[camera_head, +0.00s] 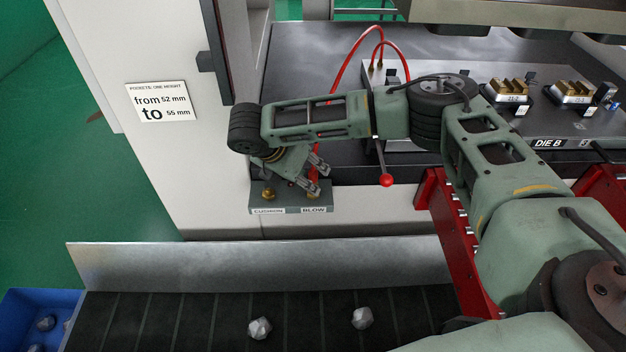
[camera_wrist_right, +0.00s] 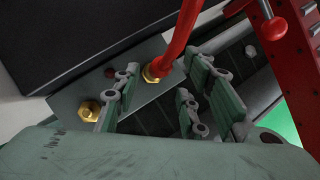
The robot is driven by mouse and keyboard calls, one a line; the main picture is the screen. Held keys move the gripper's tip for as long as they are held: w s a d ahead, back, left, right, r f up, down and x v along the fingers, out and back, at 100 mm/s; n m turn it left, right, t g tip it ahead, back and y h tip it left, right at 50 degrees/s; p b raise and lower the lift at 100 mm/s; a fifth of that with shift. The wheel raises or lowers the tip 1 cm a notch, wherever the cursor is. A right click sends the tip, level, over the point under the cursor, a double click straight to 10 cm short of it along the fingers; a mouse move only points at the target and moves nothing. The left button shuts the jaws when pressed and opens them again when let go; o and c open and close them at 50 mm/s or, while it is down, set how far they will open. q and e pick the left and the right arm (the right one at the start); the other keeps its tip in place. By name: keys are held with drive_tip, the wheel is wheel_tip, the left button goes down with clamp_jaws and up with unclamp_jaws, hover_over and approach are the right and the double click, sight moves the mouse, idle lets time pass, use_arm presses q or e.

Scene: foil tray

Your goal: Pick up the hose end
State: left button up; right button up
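The red hose (camera_head: 345,65) arcs up from behind my right arm and drops behind it. Its lower end (camera_head: 313,176) shows beside my right gripper (camera_head: 317,178), at the brass BLOW fitting on a small grey block (camera_head: 262,201). In the right wrist view the hose (camera_wrist_right: 183,40) meets a brass fitting (camera_wrist_right: 152,74). There my right gripper (camera_wrist_right: 163,90) is open, with finger parts left and right of the fitting. The hose end is between or just beyond the fingertips; contact cannot be told. My left gripper is not in view.
A second brass fitting (camera_wrist_right: 89,110) sits beside the hose fitting, on the CUSHION side. A red-knobbed lever (camera_head: 386,180) hangs close to the right. A grey metal guard (camera_head: 250,265) and a dark conveyor (camera_head: 200,325) with crumpled foil lumps lie in front.

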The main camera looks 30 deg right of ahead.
sight(312, 179)
drive_tip(key=p+x, duration=0.1)
drive_tip(key=x, duration=0.3)
drive_tip(key=shift+w+f, duration=0.15)
drive_tip(key=shift+w, duration=0.05)
drive_tip(key=shift+c, duration=0.4)
clamp_jaws()
